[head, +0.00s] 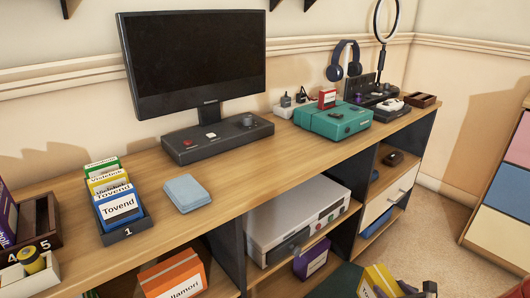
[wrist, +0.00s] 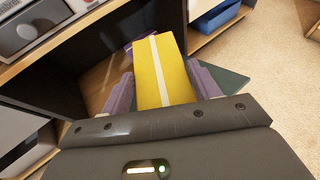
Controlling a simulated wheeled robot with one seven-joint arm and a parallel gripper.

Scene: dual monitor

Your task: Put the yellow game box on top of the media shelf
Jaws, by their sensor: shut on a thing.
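The yellow game box (wrist: 163,70) has a pale stripe along it and sits between the purple fingers of my gripper (wrist: 165,88) in the wrist view. My gripper is shut on it. In the head view the yellow game box (head: 376,280) shows at the bottom right, in front of the shelf unit, with part of my gripper (head: 408,287) beside it. The long wooden shelf unit (head: 235,180) has a bare strip of top along its front edge. I cannot tell for certain which part is called the media shelf.
On the top stand a monitor (head: 195,65), a teal console (head: 333,120), a light-blue case (head: 187,192) and a rack of game boxes (head: 125,225). Below are a white console (head: 297,222), an orange box (head: 172,276) and a purple box (head: 311,260). Carpet (head: 445,225) lies clear at the right.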

